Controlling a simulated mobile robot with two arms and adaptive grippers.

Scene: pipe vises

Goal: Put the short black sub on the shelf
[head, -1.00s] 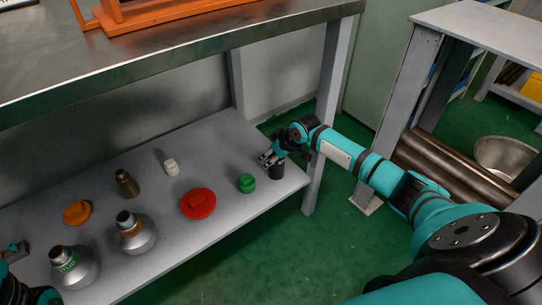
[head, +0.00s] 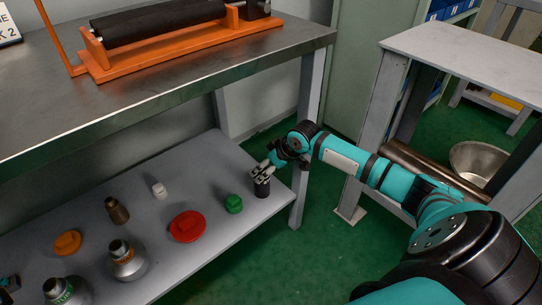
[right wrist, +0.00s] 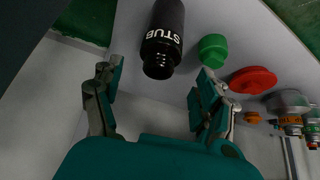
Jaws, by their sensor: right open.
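The short black sub (head: 262,188), a dark cylinder, stands upright near the right end of the grey lower shelf (head: 205,174). My right gripper (head: 265,170) is at the sub's top in the head view. In the right wrist view my right gripper (right wrist: 158,75) has its fingers spread apart, with nothing between them, and the sub lies just beyond the fingertips.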

